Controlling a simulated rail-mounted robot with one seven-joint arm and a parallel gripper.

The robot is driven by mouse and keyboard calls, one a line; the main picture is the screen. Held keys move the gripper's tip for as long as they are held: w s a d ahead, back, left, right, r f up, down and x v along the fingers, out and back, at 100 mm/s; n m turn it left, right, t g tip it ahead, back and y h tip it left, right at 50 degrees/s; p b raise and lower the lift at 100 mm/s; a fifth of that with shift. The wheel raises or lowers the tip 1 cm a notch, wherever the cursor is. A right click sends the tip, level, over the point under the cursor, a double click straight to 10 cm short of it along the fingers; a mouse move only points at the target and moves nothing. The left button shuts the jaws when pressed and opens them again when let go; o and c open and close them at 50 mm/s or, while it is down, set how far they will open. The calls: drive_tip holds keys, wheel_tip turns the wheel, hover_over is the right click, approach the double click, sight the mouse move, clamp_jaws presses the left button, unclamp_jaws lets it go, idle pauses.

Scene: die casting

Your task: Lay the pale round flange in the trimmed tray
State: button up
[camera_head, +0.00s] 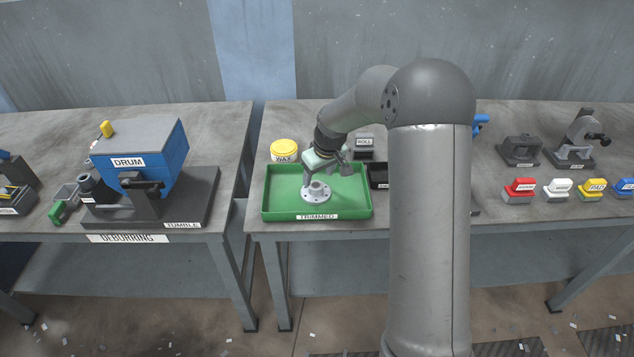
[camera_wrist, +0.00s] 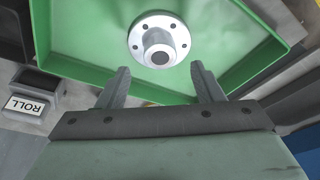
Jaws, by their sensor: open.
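The pale round flange (camera_head: 317,193) lies in the green tray labelled TRIMMED (camera_head: 273,205), hub facing up, near the middle of its floor. In the wrist view the flange (camera_wrist: 141,46) shows its bolt holes and central hub, inside the green tray (camera_wrist: 262,30). My gripper (camera_head: 329,168) is over the tray, just behind and above the flange. In the wrist view my gripper (camera_wrist: 160,82) has its two fingers spread wide with nothing between them, and the flange is beyond the fingertips, apart from them.
A yellow WAX tin (camera_head: 285,150) stands behind the tray's left corner. The ROLL block (camera_head: 364,148) stands behind its right side. A black bin (camera_head: 378,176) stands right beside the tray, partly hidden by my arm. The blue DRUM unit (camera_head: 150,155) is on the left table, across a gap.

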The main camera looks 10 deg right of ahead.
drive_tip(key=a+v, duration=0.1)
drive_tip(key=v, duration=0.6)
drive_tip(key=s+r+m+g+h, duration=0.15)
drive_tip(key=s+r, duration=0.25)
drive_tip(key=s, duration=1)
drive_tip(key=s+f+m+g, duration=0.1)
drive_tip(key=s+m, duration=0.2)
drive_tip(key=s, duration=1.8)
drive_tip(key=shift+a+f, duration=0.35)
drive_tip(key=shift+a, duration=0.1)
drive_tip(key=shift+y, duration=0.25)
